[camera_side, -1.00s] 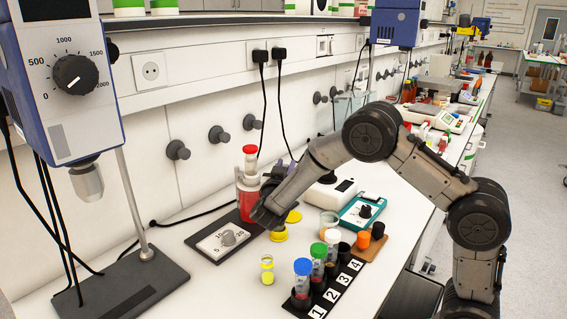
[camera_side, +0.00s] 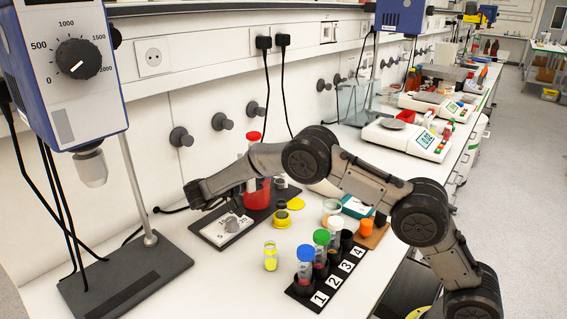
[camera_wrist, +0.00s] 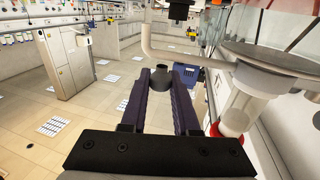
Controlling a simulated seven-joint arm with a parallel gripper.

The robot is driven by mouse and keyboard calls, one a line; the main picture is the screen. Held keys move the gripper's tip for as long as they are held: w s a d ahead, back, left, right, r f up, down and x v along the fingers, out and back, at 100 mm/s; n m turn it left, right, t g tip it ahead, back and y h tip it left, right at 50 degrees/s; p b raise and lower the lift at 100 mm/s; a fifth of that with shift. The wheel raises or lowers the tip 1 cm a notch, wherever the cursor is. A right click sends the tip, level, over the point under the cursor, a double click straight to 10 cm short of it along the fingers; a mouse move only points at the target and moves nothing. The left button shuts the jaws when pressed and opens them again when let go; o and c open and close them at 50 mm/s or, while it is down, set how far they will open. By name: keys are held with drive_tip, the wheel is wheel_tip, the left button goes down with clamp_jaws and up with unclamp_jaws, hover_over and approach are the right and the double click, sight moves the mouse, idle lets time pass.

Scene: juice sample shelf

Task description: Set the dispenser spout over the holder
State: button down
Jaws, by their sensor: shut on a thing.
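The dispenser is a red-filled bottle (camera_side: 257,193) with a red cap, standing on the dark base by the wall. A black numbered holder (camera_side: 306,296) with capped vials stands to the right at the front.
A white dial plate (camera_side: 215,231) lies below my gripper. A stirrer stand (camera_side: 125,273) with an upright rod is at the left. A small yellow vial (camera_side: 270,256) stands at the front. Dark pegs (camera_side: 181,137) stick out of the wall.

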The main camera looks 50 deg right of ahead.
drive_tip(key=shift+a+r+g, duration=0.1)
drive_tip(key=shift+g, duration=0.2)
drive_tip(key=c, duration=0.7)
unclamp_jaws()
drive_tip(key=shift+o, duration=0.2)
